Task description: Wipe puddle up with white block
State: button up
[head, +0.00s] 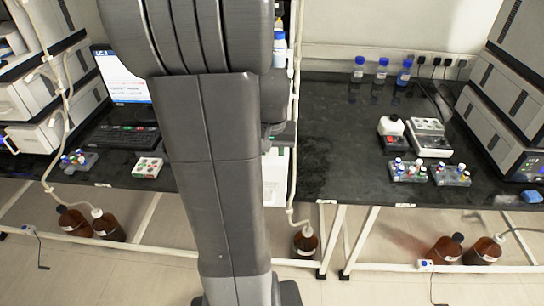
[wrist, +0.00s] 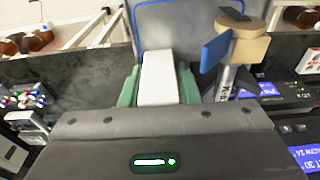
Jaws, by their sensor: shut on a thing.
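In the wrist view my gripper (wrist: 159,92) has green fingers on either side of a white block (wrist: 160,72). The fingers are shut on the block, and it points away from the wrist. I cannot tell from this view whether the block touches the bench. I cannot make out the puddle in either view.
In the head view the right bench (head: 330,150) has a clear stretch at its left. Blue-capped bottles (head: 382,71) stand at the back. Tube racks (head: 408,170) and white devices (head: 430,138) stand to the right. A keyboard (head: 125,136) and monitor (head: 122,75) are on the left.

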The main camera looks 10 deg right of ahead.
jog(key=shift+w+d, duration=0.25)
jog(key=shift+w, duration=0.7)
jog(key=shift+s+a, duration=0.2)
jog(key=shift+s, duration=0.5)
jog(key=shift+s+a, duration=0.2)
jog(key=shift+s, duration=0.55)
jog(key=shift+s+a, duration=0.2)
jog(key=shift+s, duration=0.5)
jog(key=shift+w+d+p, duration=0.15)
jog(key=shift+w+d, duration=0.05)
jog(key=shift+w, duration=0.5)
jog(key=shift+w+d+p, duration=0.15)
jog(key=shift+w+d, duration=0.05)
jog(key=shift+w, duration=0.55)
jog(key=shift+w+d+p, duration=0.15)
jog(key=shift+w+d, duration=0.05)
jog(key=shift+w, duration=0.5)
jog(key=shift+r, duration=0.1)
notch_tip(320, 180, up, 9)
jog(key=p, duration=0.7)
